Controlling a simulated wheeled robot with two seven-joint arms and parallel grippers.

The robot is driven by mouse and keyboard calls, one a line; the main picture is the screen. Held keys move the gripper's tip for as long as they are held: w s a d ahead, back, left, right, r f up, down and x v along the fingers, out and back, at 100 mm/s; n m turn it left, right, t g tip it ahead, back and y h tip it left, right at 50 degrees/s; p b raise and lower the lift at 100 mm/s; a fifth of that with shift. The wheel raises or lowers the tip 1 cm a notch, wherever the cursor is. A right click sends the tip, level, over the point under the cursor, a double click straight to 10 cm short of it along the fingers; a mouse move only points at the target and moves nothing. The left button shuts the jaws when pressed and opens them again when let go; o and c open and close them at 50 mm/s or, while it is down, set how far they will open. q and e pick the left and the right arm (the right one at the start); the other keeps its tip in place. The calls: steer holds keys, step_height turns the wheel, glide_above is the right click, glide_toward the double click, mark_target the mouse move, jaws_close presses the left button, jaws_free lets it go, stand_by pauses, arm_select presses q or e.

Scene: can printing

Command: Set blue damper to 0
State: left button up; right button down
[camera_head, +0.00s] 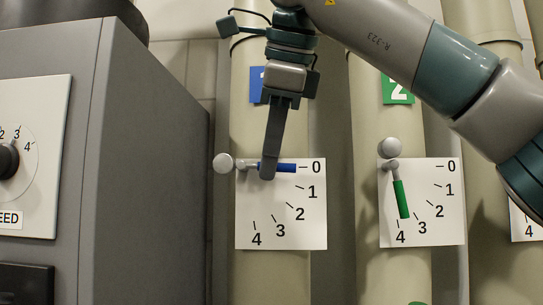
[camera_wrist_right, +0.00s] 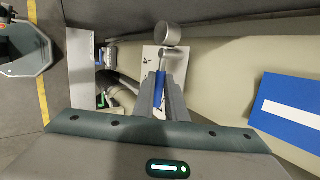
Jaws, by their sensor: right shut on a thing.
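The blue damper handle (camera_head: 284,168) lies level on its white dial plate (camera_head: 270,215), its tip pointing at the 0 mark. Its grey pivot and round counterweight (camera_head: 223,163) are at the left of the plate. My right gripper (camera_head: 268,172) comes down from above and is shut on the blue handle near its middle. In the right wrist view the handle (camera_wrist_right: 160,82) shows between the two fingers, with the round grey counterweight (camera_wrist_right: 168,34) beyond them. My left gripper is not in view.
A green damper handle (camera_head: 401,199) on the second pipe points close to 4 on its own plate (camera_head: 440,205). A grey cabinet (camera_head: 140,150) with a black speed knob (camera_head: 7,161) stands at the left. The blue label (camera_head: 257,85) is partly behind my right gripper.

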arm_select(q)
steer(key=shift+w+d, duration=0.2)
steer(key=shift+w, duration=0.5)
arm_select(e)
steer(key=shift+r+h, duration=0.25)
steer(key=shift+h, duration=0.15)
steer(key=c, duration=2.1)
jaws_free()
steer(key=shift+a, duration=0.1)
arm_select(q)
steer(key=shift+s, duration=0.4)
